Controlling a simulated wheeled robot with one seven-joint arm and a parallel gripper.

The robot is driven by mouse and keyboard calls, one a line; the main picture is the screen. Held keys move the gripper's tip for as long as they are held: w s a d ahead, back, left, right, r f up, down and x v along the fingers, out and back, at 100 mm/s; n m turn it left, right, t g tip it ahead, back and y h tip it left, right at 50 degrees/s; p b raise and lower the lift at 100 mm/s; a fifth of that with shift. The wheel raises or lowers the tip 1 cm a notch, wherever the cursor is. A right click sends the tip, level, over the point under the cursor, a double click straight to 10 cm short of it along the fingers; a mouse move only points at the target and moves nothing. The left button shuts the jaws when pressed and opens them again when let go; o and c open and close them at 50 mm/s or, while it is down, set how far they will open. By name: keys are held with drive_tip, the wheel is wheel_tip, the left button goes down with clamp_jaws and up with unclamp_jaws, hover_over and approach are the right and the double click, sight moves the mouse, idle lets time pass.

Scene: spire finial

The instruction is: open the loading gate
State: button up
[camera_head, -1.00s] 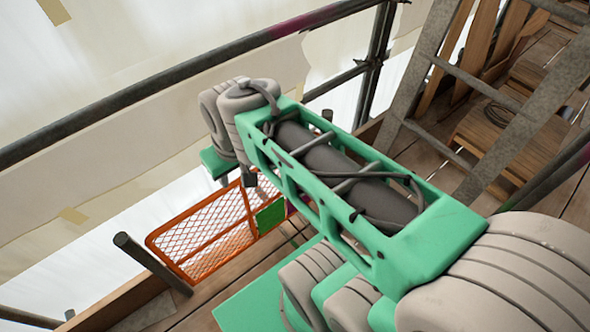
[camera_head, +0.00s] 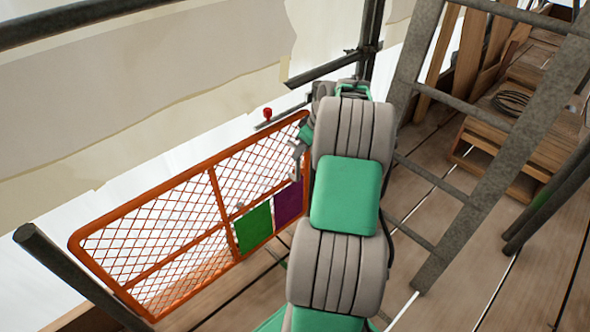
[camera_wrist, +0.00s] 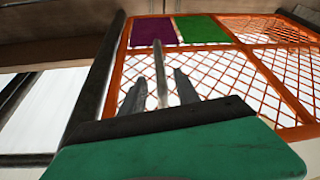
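The loading gate (camera_head: 218,187) is an orange-framed mesh panel left of my arm in the head view, with a green plate (camera_head: 254,227) and a purple plate (camera_head: 289,203) low at its right end. In the wrist view the gate mesh (camera_wrist: 225,80) fills the upper right. My gripper (camera_wrist: 159,78) has its two dark fingers apart. A pale grey upright bar (camera_wrist: 160,62) shows between them, with gaps visible on both sides; contact cannot be told. In the head view my gripper is at the gate's right end, largely hidden by my arm.
A red knob (camera_head: 267,113) on a grey bar shows just beyond the gate's upper edge. A dark post (camera_wrist: 97,75) stands beside the gate in the wrist view. A grey ladder (camera_head: 500,150) leans to the right.

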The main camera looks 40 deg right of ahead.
drive_tip(key=b+x, duration=0.3)
drive_tip(key=x, duration=0.4)
drive_tip(key=shift+f, duration=0.25)
drive_tip(key=shift+w, duration=0.15)
drive_tip(key=shift+c, duration=0.4)
clamp_jaws()
idle(0.4)
